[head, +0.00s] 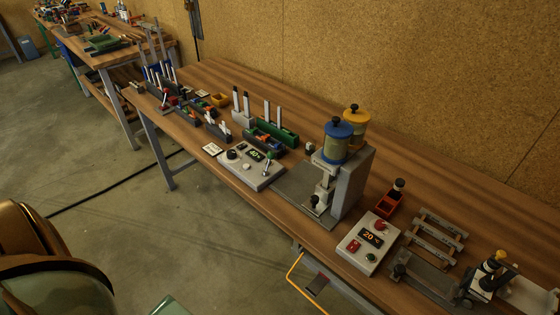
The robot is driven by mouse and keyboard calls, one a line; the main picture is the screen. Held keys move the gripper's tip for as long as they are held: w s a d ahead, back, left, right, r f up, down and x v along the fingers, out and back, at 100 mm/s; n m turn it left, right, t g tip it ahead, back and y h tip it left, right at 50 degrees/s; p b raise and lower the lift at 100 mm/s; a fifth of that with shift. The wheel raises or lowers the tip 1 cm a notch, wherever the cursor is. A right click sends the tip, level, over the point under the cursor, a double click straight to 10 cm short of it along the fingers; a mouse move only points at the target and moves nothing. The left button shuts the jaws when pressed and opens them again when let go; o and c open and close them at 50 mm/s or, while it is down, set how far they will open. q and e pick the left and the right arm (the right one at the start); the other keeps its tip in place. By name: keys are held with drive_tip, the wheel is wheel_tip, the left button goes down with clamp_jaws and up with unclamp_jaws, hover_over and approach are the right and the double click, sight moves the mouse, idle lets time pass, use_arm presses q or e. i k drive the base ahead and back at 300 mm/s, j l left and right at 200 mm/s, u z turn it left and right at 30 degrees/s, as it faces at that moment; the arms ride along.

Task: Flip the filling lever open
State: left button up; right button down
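A filling machine stands on the long wooden workbench, with a grey column (350,182) and a blue canister (337,141) and a yellow canister (355,122) on top. A silver nozzle part with a small black knob (315,201) is at its front, above a grey base plate (291,193). Neither of my grippers is in view.
Racks and trays crowd the bench's left part.

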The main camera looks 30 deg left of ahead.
sight(271, 155)
drive_tip(key=u, duration=1.5)
